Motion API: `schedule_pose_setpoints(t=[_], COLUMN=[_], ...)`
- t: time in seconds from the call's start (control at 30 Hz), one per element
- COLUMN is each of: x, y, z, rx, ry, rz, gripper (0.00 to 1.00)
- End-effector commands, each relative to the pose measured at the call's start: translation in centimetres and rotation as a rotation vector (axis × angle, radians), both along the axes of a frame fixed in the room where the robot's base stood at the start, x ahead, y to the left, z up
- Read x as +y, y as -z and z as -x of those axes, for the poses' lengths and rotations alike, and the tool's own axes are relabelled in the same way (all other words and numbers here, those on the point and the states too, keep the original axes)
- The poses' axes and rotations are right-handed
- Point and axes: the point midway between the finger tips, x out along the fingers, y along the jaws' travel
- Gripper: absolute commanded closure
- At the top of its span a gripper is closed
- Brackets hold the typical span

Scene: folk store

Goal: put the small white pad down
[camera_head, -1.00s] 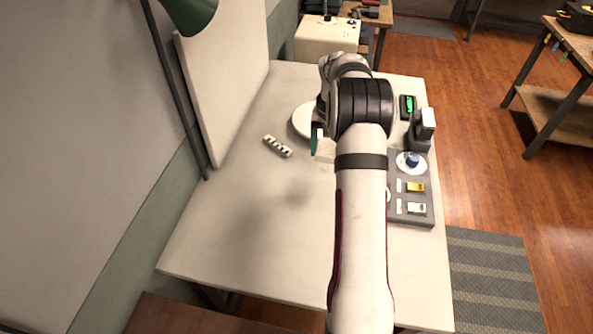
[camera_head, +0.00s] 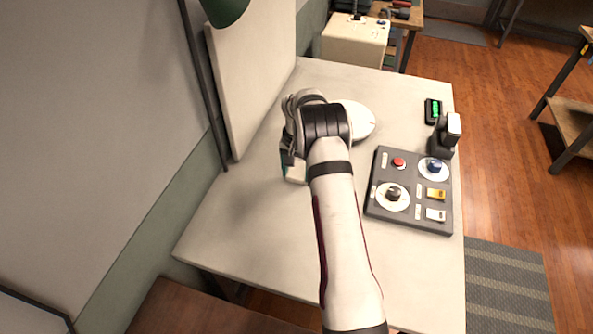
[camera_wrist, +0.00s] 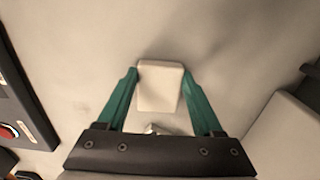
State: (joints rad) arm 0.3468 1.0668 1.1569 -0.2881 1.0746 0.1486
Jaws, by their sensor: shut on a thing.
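The small white pad (camera_wrist: 160,86) sits between the two teal fingers of my gripper (camera_wrist: 159,74) in the wrist view. The gripper is shut on it. In the head view the pad (camera_head: 296,172) shows partly beside my arm, over the left part of the pale table (camera_head: 240,228). Plain table surface lies beneath it in the wrist view. I cannot tell whether the pad touches the table.
A dark control panel (camera_head: 408,213) with knobs and switches lies to the right. A round white object (camera_head: 359,120) is behind my wrist. A pale upright board (camera_head: 252,75) stands along the left edge. The table's front left is clear.

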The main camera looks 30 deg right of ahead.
Motion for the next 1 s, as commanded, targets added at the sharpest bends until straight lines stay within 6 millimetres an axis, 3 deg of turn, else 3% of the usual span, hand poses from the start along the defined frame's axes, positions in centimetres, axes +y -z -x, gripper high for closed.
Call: schedule_pose_setpoints(t=[0.2,0.23,0.4,0.63,0.73,1.0], x=[0.0,0.0,0.0,0.0,-0.1,-0.1], y=[0.2,0.2,0.2,0.1,-0.8,-8.1], z=[0.0,0.0,0.0,0.0,-0.1,-0.1], rx=[0.000,-0.001,-0.001,-0.001,-0.003,-0.005], ry=[0.000,0.000,0.000,0.000,0.000,0.000], rz=[0.000,0.001,0.001,0.001,0.001,0.002], gripper=[0.84,0.28,0.02,0.02,0.02,0.02])
